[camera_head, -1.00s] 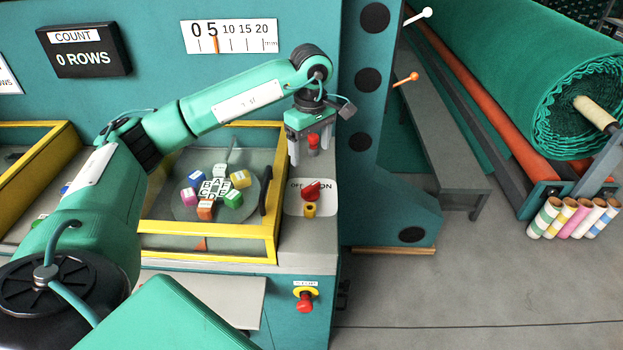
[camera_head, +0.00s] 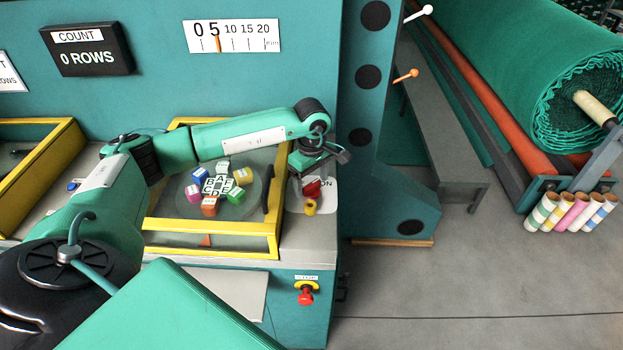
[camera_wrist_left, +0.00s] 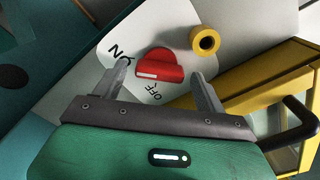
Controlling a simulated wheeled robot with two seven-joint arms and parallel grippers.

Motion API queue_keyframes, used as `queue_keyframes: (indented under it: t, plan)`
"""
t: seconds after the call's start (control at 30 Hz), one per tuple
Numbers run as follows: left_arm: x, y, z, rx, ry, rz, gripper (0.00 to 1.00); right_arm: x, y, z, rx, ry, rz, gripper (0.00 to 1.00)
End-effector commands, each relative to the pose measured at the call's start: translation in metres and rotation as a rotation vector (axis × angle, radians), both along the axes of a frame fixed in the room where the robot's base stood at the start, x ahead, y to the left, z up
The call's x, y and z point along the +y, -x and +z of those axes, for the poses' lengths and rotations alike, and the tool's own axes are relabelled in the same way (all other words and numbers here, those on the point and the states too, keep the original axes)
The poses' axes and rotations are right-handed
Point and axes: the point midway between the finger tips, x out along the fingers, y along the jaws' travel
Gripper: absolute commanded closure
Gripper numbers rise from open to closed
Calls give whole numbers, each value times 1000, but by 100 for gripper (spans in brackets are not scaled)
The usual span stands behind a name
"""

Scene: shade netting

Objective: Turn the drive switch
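The red drive switch (camera_head: 312,189) sits on a white plate (camera_head: 328,207) at the right end of the machine's ledge, partly hidden by my left gripper in the head view. My left gripper (camera_head: 308,184) is just over the switch. In the wrist view its two fingers (camera_wrist_left: 162,80) are apart, one on each side of the knob's lower part, with no clear contact visible. My right gripper is out of view.
A yellow ring-shaped part (camera_wrist_left: 205,41) stands close beside the switch. A yellow-framed window (camera_head: 210,252) with coloured blocks behind it is left of the plate. A red button (camera_head: 305,297) is on the front below.

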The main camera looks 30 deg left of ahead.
Motion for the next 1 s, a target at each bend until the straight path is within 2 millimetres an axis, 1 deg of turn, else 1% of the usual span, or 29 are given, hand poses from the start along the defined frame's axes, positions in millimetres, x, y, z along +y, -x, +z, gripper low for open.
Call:
queue_keyframes:
  t: [0.03,0.07,0.1,0.2,0.37,0.57,0.77,1.0]
  plan:
    - [0,0,0,0,0,0,37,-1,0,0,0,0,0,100]
    - [0,0,0,0,0,0,43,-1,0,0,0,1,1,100]
    - [0,0,0,0,0,0,51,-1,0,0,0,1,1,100]
    - [0,0,0,0,0,0,68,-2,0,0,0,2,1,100]
    - [0,0,0,-1,0,5,68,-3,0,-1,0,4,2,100]
    - [0,-1,-1,-2,0,54,68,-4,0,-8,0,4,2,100]
    - [0,-1,-3,-3,0,176,68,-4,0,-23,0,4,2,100]
    - [0,-1,-3,-4,1,393,68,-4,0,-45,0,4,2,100]
